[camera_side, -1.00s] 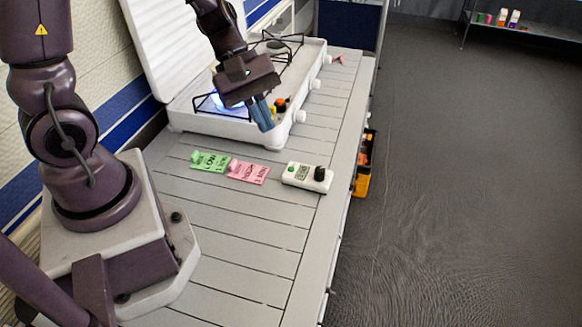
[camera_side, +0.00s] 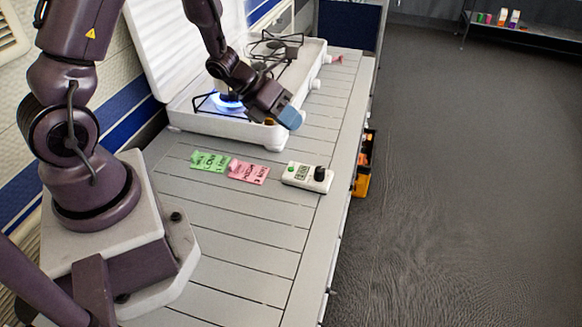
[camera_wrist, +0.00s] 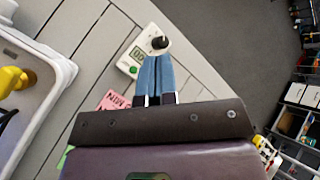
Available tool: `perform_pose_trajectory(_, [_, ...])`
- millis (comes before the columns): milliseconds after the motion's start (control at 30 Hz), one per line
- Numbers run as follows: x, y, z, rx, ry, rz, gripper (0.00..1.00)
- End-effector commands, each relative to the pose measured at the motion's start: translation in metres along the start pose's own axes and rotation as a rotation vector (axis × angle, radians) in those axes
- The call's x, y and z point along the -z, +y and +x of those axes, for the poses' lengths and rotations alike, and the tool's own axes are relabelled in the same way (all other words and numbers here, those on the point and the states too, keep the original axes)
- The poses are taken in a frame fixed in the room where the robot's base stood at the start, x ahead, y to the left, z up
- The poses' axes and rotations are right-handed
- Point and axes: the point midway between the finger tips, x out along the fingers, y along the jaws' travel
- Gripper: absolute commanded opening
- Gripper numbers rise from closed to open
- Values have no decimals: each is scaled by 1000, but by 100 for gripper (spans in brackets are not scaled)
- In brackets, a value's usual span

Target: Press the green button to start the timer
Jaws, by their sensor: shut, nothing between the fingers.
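The white timer (camera_side: 307,177) lies on the slatted table near its right edge, with a small display, a black knob and a green button (camera_side: 291,164). In the wrist view the timer (camera_wrist: 137,53) shows just beyond my fingertips, with the green button (camera_wrist: 133,70) left of the blue fingers. My gripper (camera_side: 290,118) is shut and empty, above the front corner of the stove and apart from the timer. It also shows in the wrist view (camera_wrist: 156,58), fingers together.
A white camping stove (camera_side: 230,128) with a lit blue burner stands behind the timer. Green (camera_side: 209,160) and pink (camera_side: 248,172) note cards lie left of the timer. An orange-and-black bin (camera_side: 363,175) hangs at the table's right side. The near table is clear.

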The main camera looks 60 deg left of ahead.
Motion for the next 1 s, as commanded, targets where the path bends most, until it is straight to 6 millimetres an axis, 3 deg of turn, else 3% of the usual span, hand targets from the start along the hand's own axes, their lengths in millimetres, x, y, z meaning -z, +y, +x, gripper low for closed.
perform_pose_trajectory(267, [6,6,8,1,4,0,0])
perform_pose_trajectory(700, [36,36,49,0,3,0,0])
perform_pose_trajectory(1000, [45,44,61,1,1,3,0])
